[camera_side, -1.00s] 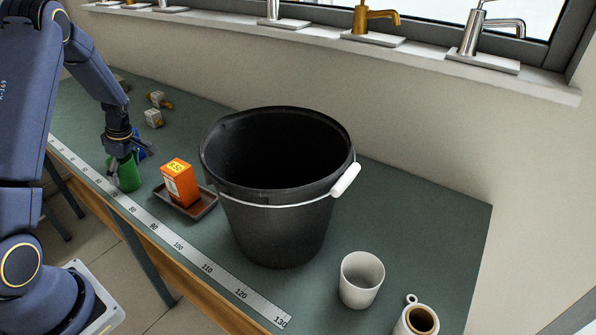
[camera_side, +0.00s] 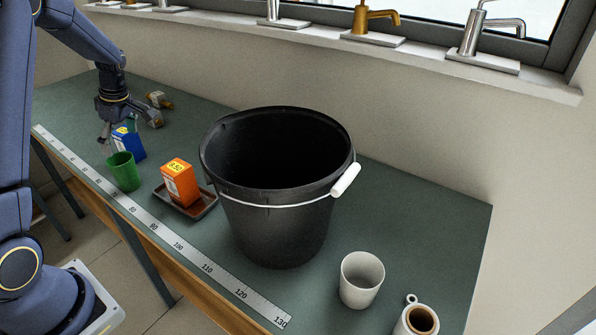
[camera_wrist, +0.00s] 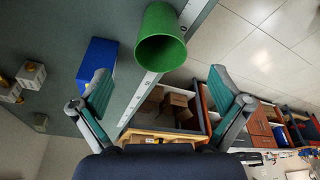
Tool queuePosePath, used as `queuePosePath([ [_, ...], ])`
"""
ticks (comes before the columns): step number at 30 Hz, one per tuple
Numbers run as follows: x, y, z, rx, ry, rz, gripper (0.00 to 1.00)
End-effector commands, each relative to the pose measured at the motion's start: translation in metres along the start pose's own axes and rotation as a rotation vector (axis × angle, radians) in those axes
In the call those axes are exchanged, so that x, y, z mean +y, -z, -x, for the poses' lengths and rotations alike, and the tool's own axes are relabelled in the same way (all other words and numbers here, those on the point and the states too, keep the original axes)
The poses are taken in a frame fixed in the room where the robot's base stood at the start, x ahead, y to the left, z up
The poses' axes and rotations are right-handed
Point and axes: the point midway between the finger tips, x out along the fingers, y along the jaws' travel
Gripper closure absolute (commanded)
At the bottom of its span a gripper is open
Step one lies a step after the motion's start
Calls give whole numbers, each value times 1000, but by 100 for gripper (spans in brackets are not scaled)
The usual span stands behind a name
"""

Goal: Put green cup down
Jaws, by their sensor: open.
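The green cup (camera_side: 124,172) stands upright on the green tabletop, beside the ruler strip, with nothing holding it. In the wrist view the cup (camera_wrist: 161,38) shows beyond the fingertips, its dark mouth toward the camera. My gripper (camera_side: 128,122) is open and empty, above and behind the cup in the side view, apart from it. In the wrist view its two fingers (camera_wrist: 165,92) are spread wide. A blue box (camera_side: 130,142) stands right behind the cup; it also shows in the wrist view (camera_wrist: 97,62).
An orange box (camera_side: 179,181) sits on a dark tray (camera_side: 206,206) right of the cup. A large black bucket (camera_side: 275,225) stands further right, then a white cup (camera_side: 361,278) and a mug (camera_side: 416,321). Small valve-like parts (camera_side: 154,117) lie behind the gripper. The ruler strip (camera_side: 160,232) lines the front edge.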

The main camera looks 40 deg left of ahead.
Motion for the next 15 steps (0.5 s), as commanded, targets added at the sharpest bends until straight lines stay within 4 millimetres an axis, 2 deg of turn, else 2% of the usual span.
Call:
queuePosePath([
  [5, -2, -7, 23, -11, -17, -37, 1],
  [8, -10, -29, 54, -47, -73, -174, 1],
  [11, -33, -66, 100, -91, -176, -431, 1],
  [12, -47, -83, 120, -104, -226, -559, 1],
  [15, -92, -122, 161, -109, -363, -898, 1],
])
